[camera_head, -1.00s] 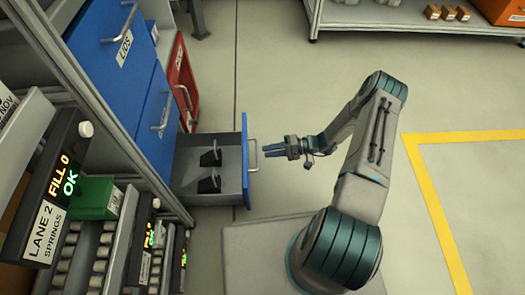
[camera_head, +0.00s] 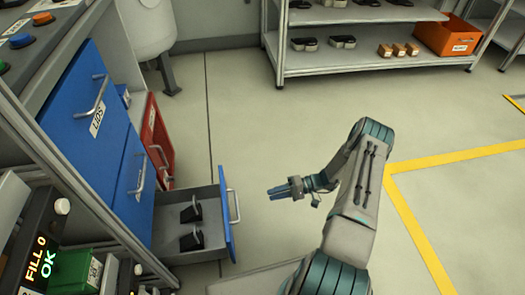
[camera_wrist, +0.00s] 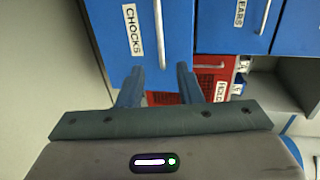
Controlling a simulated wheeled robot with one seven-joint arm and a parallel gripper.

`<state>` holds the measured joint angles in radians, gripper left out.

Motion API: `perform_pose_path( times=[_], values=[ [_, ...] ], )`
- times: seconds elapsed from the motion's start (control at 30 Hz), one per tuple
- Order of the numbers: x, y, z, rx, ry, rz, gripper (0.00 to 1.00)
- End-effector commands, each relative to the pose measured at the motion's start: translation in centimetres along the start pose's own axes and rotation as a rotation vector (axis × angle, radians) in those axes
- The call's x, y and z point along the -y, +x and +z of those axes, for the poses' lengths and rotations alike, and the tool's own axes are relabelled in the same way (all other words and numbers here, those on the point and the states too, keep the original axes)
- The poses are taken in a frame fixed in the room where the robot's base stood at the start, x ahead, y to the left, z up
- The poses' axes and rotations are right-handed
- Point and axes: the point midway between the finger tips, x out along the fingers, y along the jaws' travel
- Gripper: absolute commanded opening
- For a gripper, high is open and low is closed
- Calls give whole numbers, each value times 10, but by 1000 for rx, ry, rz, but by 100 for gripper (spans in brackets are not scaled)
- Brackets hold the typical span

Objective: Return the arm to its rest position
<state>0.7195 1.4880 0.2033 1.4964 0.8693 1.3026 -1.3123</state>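My arm (camera_head: 355,195) is bent, reaching out to the left over the floor. My gripper (camera_head: 272,192) is at its end, a short way right of an open drawer's handle (camera_head: 234,206) and apart from it. In the wrist view my gripper (camera_wrist: 159,68) has its two blue fingers spread, with nothing held between them. The blue drawer front with a CHOCKS label (camera_wrist: 132,30) and its handle (camera_wrist: 159,35) stand ahead of the fingers.
The open drawer (camera_head: 208,222) holds black chocks (camera_head: 191,212). A shelf rack (camera_head: 370,70) with an orange box (camera_head: 447,38) is at the back. The floor between is clear.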

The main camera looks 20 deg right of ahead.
Motion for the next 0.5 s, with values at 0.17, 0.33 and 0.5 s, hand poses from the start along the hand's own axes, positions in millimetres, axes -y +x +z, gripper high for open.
perform_pose_path(
  times=[0.17, 0.33, 0.5],
  values=[
    [2, 0, 0, 2, 0, 2, 32],
    [37, -7, -4, 48, 2, 50, 32],
    [113, -20, -8, 148, 15, 173, 32]
  ],
)
